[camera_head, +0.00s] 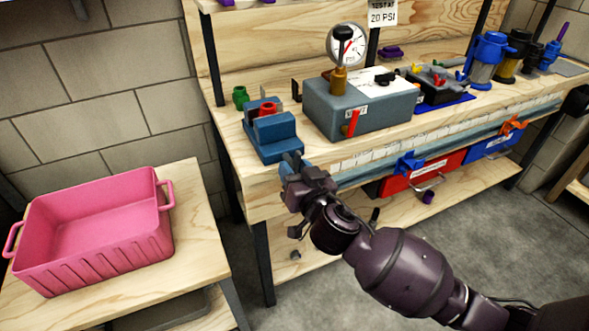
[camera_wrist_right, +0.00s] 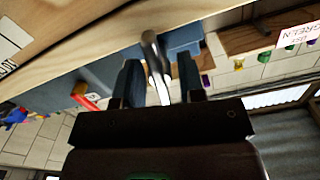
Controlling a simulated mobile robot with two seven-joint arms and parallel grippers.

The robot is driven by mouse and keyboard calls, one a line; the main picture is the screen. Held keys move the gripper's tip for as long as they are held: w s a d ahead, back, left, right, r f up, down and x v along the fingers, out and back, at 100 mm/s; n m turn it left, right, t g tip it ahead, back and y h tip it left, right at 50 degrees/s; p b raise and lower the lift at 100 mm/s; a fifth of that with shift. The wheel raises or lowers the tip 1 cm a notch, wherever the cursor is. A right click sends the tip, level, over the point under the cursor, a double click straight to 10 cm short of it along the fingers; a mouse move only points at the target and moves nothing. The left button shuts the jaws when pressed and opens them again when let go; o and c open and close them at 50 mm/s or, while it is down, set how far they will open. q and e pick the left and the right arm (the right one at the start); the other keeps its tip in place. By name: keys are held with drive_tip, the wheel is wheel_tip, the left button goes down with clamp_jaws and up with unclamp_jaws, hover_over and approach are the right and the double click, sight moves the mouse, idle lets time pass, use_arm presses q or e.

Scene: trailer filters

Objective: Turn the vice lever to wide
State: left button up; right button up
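The blue vice (camera_head: 272,137) sits at the left front corner of the workbench, with a red part (camera_head: 267,109) at its jaws. My right gripper (camera_head: 292,168) is at the front of the vice, just off the bench edge, and hides most of the lever in the head view. In the right wrist view, the grey metal lever (camera_wrist_right: 153,55) with a rounded end lies between the two fingers of the right gripper (camera_wrist_right: 158,72). The fingers stand apart with a gap beside the lever; they do not look closed on it. My left gripper is out of view.
A grey box with a pressure gauge (camera_head: 347,45) and a red lever (camera_head: 354,122) stands right of the vice. A small green part (camera_head: 240,95) is behind the vice. A pink crate (camera_head: 95,225) stands on a low table at left. Red (camera_head: 425,172) and blue bins hang under the bench.

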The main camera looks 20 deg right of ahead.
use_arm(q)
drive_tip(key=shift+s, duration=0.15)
use_arm(e)
clamp_jaws()
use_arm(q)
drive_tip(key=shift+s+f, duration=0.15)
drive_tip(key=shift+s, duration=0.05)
